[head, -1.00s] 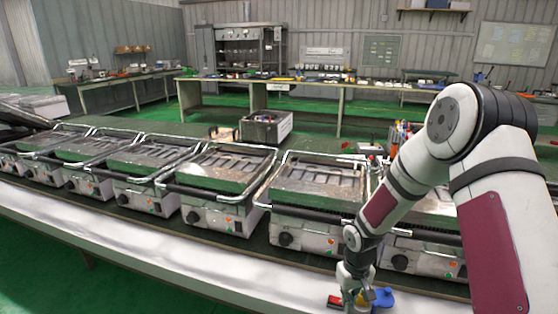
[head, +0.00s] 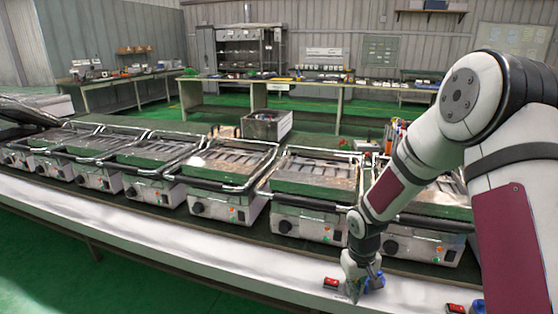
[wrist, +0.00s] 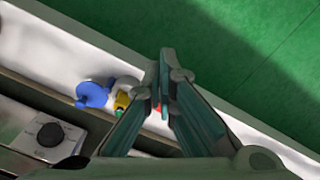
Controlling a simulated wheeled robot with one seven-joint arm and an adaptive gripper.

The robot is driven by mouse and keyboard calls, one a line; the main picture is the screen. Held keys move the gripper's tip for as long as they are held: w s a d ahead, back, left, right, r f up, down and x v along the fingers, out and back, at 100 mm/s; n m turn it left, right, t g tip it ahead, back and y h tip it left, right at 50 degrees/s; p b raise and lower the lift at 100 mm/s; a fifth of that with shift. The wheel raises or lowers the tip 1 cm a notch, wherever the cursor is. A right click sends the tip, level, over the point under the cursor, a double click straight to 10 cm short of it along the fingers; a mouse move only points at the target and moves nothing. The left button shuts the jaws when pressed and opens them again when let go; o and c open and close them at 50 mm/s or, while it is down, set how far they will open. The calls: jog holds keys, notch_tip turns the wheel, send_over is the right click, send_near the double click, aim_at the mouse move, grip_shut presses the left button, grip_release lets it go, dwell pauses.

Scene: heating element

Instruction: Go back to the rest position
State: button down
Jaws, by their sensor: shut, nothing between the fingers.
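My gripper (head: 352,295) is at the end of my arm, low over the white front ledge (head: 200,243). In the wrist view my gripper (wrist: 166,55) points down with its fingertips together and nothing held between them. A blue item (wrist: 92,94), a yellow item (wrist: 122,100) and a bit of red (wrist: 158,105) lie on the ledge beside and behind the fingers. In the head view a red item (head: 331,284) sits just left of the gripper, and the blue item (head: 375,278) is partly hidden by it.
A row of grill-like appliances (head: 225,180) stands directly behind the ledge. Another red item (head: 455,308) lies farther right on the ledge. A metal box (head: 266,125) stands behind the row. The green floor is open in front of the ledge.

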jog(key=s+d+r+t+p, duration=0.1)
jog(key=s+r, duration=0.3)
jog(key=r, duration=0.5)
jog(key=s+r+m+h+p, duration=0.1)
jog(key=s+r, duration=0.3)
jog(key=r, duration=0.5)
jog(key=s+d+r+t+p, duration=0.15)
jog(key=s+r, duration=0.25)
jog(key=r, duration=0.4)
jog(key=s+a+r+p, duration=0.1)
jog(key=s+r+p, duration=0.1)
jog(key=s+r, duration=0.4)
jog(key=s+a+r+m+t+y+p, duration=0.1)
jog(key=s+r, duration=0.4)
jog(key=s, duration=0.8)
jog(key=shift+s+a+r+y+p, duration=0.3)
jog(key=shift+a+r+p, duration=0.1)
jog(key=shift+a, duration=0.15)
